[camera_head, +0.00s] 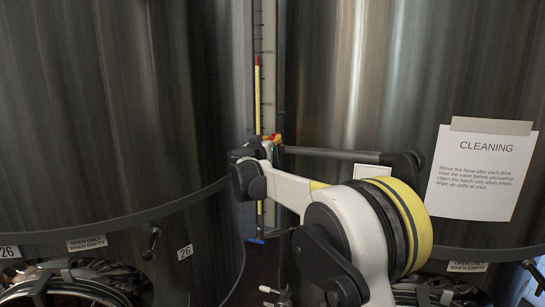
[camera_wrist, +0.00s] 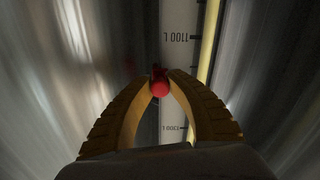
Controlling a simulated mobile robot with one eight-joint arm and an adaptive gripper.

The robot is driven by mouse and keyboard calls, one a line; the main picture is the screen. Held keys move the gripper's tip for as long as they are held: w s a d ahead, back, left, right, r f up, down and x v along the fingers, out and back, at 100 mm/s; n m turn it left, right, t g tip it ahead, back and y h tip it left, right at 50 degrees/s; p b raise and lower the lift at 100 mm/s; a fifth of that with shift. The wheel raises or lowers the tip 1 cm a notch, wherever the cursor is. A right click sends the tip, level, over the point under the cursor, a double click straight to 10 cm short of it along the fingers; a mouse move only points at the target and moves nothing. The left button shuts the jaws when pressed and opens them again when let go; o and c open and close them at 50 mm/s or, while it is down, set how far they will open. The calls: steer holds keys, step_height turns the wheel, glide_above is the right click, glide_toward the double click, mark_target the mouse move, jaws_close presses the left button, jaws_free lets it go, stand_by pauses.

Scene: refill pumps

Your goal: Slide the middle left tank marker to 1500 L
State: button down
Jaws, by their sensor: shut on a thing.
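My gripper (camera_wrist: 160,80) is shut on a small red ball-shaped marker (camera_wrist: 160,89), with its two yellow fingers curved around it. The marker is at a pale scale strip (camera_wrist: 176,60). In the wrist view, a label reading 1100 L (camera_wrist: 179,37) lies above the marker and one that looks like 1000 L (camera_wrist: 173,128) lies below it. In the head view, my gripper (camera_head: 270,139) is at the gap between two large steel tanks, the left tank (camera_head: 110,120) and the right tank (camera_head: 370,90). The scale strip (camera_head: 268,50) continues upward there.
A yellow pole (camera_head: 258,100) with a red top and blue foot stands close to the strip; it also shows in the wrist view (camera_wrist: 209,40). A cleaning notice (camera_head: 482,172) hangs on the right tank. A handle (camera_head: 152,242) sticks out from the left tank.

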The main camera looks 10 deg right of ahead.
mark_target(276, 52)
step_height(276, 52, up, 28)
steer(key=p, duration=1.4)
steer(key=shift+r, duration=0.25)
steer(key=c, duration=1.2)
jaws_free()
steer(key=shift+c, duration=0.2)
steer(key=shift+s, duration=0.1)
steer(key=v, duration=1.2)
